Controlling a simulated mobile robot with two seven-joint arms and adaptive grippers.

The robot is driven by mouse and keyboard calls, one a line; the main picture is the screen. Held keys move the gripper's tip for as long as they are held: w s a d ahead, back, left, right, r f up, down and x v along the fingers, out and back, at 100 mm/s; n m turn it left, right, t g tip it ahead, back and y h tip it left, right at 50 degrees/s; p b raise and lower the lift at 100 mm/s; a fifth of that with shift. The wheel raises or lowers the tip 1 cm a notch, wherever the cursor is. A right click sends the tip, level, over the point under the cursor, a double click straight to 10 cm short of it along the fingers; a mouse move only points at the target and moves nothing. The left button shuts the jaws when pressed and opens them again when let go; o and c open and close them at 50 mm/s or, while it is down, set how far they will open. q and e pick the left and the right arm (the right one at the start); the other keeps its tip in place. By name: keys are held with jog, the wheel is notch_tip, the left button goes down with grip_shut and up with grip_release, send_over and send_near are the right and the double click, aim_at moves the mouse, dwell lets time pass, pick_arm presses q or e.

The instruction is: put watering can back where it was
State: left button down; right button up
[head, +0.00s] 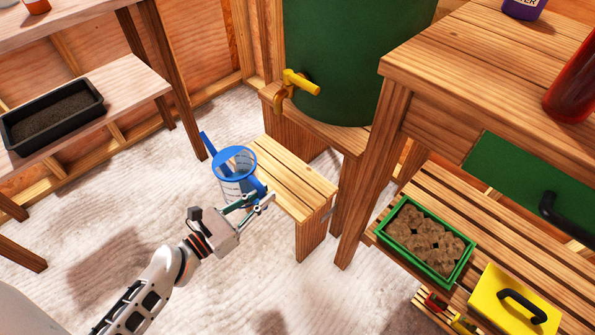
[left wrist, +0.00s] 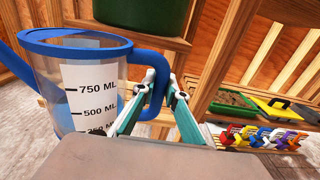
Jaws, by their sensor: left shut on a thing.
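The watering can (head: 236,186) is a clear vessel with a blue rim, blue spout and blue handle. It is upright beside the small wooden stool (head: 292,178), at the stool's left end; I cannot tell whether it touches the stool. My left gripper (head: 257,203) is shut on its handle. In the left wrist view the can (left wrist: 90,85) shows a white scale with 500 and 750 ML marks, and the gripper (left wrist: 163,95) is at the blue handle (left wrist: 157,75). The can's base is partly hidden. My right gripper is not in view.
A green barrel (head: 355,50) with a yellow tap (head: 300,82) stands behind the stool. A workbench (head: 470,60) is at right, with a green tray (head: 428,240) on its lower slatted shelf. A black tray (head: 52,115) lies on the left shelf. The floor at left is clear.

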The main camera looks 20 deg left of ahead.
pick_arm(q)
jog(key=f+b+x, duration=0.1)
jog(key=x, duration=0.4)
jog(key=f+b+x, duration=0.1)
jog(key=x, duration=0.4)
jog(key=f+x, duration=0.1)
jog(key=x, duration=0.3)
jog(key=shift+w+d+f+b, duration=0.2)
jog(key=shift+w+f+b, duration=0.15)
jog(key=shift+b, duration=0.05)
jog(key=shift+w+f, duration=0.1)
jog(key=shift+f, duration=0.05)
jog(key=shift+r, duration=0.3)
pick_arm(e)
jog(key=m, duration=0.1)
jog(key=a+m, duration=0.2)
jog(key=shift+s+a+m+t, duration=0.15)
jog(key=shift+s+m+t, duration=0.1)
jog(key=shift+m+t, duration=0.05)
pick_arm(q)
jog(key=shift+f, duration=0.1)
jog(key=c, duration=2)
grip_release()
jog(key=shift+c, duration=0.2)
jog(key=shift+f, duration=0.1)
